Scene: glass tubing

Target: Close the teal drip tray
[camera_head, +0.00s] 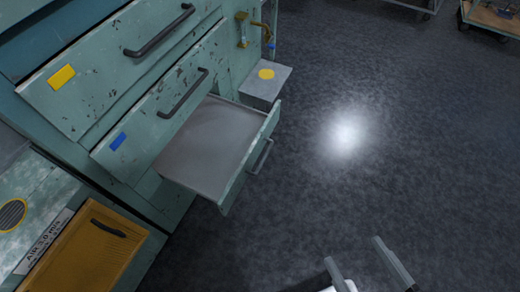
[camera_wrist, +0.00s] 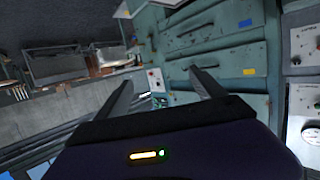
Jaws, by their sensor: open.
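The teal drip tray (camera_head: 232,165) is pulled out of the lower part of the teal cabinet in the head view. Its shallow grey inside (camera_head: 210,143) looks empty, and its front carries a dark bar handle (camera_head: 262,157). My gripper (camera_head: 362,262) is at the bottom of the head view, open and empty, to the lower right of the tray and apart from it. In the wrist view my gripper's two dark fingers (camera_wrist: 165,85) stand wide apart with the cabinet beyond them. I cannot make out the tray clearly in the wrist view.
Above the tray are two teal drawer fronts with dark handles, one with a yellow label (camera_head: 61,77) and one with a blue label (camera_head: 118,141). A grey box (camera_head: 266,83) with a yellow disc juts out beyond the tray. An ochre panel (camera_head: 85,252) is at lower left.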

